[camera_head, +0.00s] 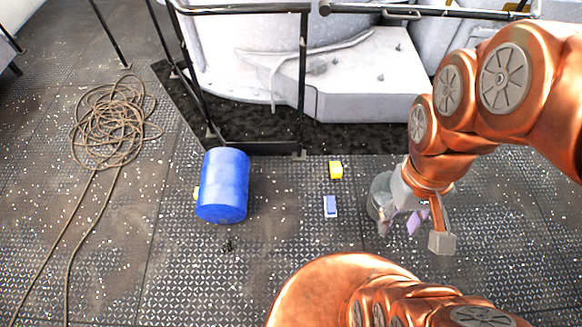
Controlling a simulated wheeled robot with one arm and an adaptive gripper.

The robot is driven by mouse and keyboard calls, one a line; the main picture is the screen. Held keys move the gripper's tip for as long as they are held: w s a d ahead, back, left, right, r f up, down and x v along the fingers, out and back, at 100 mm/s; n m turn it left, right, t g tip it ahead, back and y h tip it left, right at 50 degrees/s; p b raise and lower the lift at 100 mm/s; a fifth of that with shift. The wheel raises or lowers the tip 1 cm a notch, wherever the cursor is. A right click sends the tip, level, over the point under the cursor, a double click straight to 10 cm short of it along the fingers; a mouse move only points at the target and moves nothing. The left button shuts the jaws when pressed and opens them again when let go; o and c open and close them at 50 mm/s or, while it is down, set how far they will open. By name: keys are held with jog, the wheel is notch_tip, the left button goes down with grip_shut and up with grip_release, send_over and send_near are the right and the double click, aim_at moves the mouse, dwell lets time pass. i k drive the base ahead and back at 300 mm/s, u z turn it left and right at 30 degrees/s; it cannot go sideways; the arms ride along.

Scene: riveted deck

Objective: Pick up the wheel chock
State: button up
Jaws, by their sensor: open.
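A small yellow block (336,170) lies on the deck near the railing, and it may be the wheel chock; its shape is too small to be sure. A bit of another yellow thing (196,193) shows at the left side of the blue barrel, which hides most of it. My gripper (414,232) is at the right, low over the deck, pointing down with its fingers apart. A small purple thing (415,222) shows between or behind the fingers; I cannot tell whether they touch it. The yellow block is apart from my gripper, to its upper left.
A blue barrel (224,186) is on the deck left of centre. A small blue-and-white item (330,206) lies below the yellow block. A grey round container (379,192) is partly behind my gripper. Coiled rope (112,125) lies at left. Black railing (303,85) bounds the back. Deck between barrel and blue-and-white item is mostly clear.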

aim_at(336, 170)
jog(key=u, duration=0.7)
jog(key=i, duration=1)
jog(key=z, duration=0.05)
